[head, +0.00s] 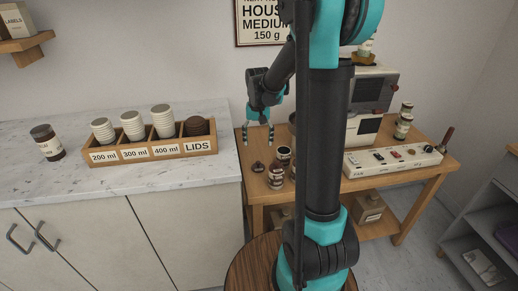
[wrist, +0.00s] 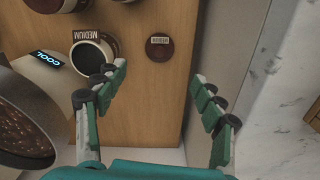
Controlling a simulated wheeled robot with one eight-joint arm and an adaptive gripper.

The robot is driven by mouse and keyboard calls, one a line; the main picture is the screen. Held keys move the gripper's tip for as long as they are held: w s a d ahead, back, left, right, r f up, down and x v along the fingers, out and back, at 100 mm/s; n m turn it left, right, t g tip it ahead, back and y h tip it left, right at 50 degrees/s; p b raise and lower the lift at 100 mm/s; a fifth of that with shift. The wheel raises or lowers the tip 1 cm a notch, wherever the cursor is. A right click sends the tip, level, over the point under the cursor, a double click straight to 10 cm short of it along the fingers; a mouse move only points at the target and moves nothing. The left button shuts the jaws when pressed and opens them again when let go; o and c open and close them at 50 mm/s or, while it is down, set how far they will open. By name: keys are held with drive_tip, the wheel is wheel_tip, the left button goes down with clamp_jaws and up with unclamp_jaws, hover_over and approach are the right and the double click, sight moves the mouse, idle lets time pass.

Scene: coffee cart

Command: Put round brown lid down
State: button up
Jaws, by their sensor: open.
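The round brown lid (wrist: 160,47) lies on the wooden cart top (wrist: 150,105), with a small "MEDIUM" label on it. In the head view the lid (head: 258,167) is a small dark disc near the cart's left edge. My gripper (wrist: 160,88) is open and empty; the lid lies beyond its fingertips, apart from them. In the head view my gripper (head: 258,137) hangs above the cart, fingers pointing down. An open jar labelled "MEDIUM" (wrist: 78,56) stands left of the lid in the wrist view, with a dark inside.
More jars (head: 284,154) stand close to the lid. A coffee machine and white switch panel (head: 390,160) stand right. The marble counter (head: 110,180) holds a lid-and-cup rack (head: 150,156).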

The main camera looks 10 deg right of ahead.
drive_tip(key=s+d, duration=0.1)
drive_tip(key=s, duration=0.2)
drive_tip(key=s+t, duration=0.1)
drive_tip(key=s, duration=0.3)
drive_tip(key=s+d+n+t, duration=0.1)
drive_tip(key=s, duration=0.3)
drive_tip(key=shift+s+d+f, duration=0.15)
drive_tip(key=shift+s+d, duration=0.05)
drive_tip(key=shift+d, duration=0.1)
drive_tip(key=s+d+f+n+t, duration=0.1)
drive_tip(key=s+f, duration=0.3)
drive_tip(key=s, duration=0.6)
drive_tip(key=shift+s+d+t, duration=0.25)
drive_tip(key=shift+t, duration=0.35)
